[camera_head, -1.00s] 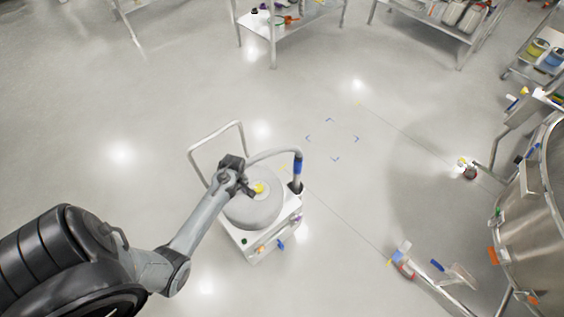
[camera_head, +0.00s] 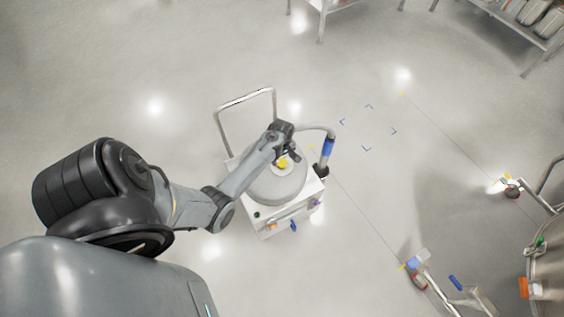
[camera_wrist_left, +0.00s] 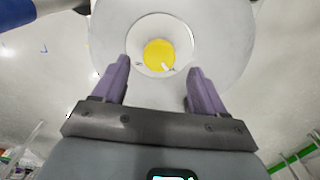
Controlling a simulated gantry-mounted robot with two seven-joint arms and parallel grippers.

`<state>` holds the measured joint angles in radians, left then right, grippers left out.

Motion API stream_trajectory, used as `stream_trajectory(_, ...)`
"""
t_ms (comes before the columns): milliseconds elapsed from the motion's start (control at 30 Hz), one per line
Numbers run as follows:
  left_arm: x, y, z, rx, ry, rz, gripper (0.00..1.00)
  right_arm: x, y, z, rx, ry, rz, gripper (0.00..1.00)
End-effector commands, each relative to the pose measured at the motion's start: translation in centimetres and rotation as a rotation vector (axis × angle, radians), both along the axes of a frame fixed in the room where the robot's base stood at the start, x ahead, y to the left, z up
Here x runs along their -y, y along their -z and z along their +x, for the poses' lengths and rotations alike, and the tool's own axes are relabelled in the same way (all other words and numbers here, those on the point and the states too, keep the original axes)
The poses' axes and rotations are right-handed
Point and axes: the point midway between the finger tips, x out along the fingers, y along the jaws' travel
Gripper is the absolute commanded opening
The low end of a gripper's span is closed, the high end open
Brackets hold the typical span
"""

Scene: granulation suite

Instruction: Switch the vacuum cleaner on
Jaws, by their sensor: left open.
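The vacuum cleaner (camera_head: 276,186) stands on the floor near the middle of the head view, a white and grey unit with a round grey top, a push handle and a curved hose. A yellow round part (camera_head: 283,163) sits at the centre of its top. It also shows as a yellow disc (camera_wrist_left: 158,54) with a small white mark inside a pale ring in the left wrist view. My left gripper (camera_head: 289,155) is over the top, close to the yellow part. In the wrist view its two purple fingers (camera_wrist_left: 158,85) are apart with nothing between them. My right gripper is not in view.
The push handle (camera_head: 246,98) rises behind the vacuum cleaner, and the hose with a blue grip (camera_head: 327,148) stands at its right. Blue corner marks (camera_head: 367,128) lie on open floor. A large steel vessel (camera_head: 553,275) and racks are farther off at right and top.

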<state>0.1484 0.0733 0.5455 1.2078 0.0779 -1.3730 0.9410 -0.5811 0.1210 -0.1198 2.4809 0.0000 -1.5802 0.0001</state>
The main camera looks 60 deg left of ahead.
Motion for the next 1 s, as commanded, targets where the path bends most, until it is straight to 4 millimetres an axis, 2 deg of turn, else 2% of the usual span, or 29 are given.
stream_trajectory(100,0.0,1.9,0.0,0.000,0.000,-0.001,0.72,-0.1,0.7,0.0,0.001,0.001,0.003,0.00)
stream_trajectory(300,0.0,3.6,0.0,0.000,0.000,0.000,0.72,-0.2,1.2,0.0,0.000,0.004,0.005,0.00)
stream_trajectory(700,0.0,4.0,0.0,0.001,0.000,0.001,0.72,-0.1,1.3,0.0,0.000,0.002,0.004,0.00)
stream_trajectory(767,0.0,4.0,0.0,0.001,0.000,0.001,0.64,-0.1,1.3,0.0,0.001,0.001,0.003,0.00)
stream_trajectory(1000,0.0,4.0,0.0,0.001,0.000,0.001,0.27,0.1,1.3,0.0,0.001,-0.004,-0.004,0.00)
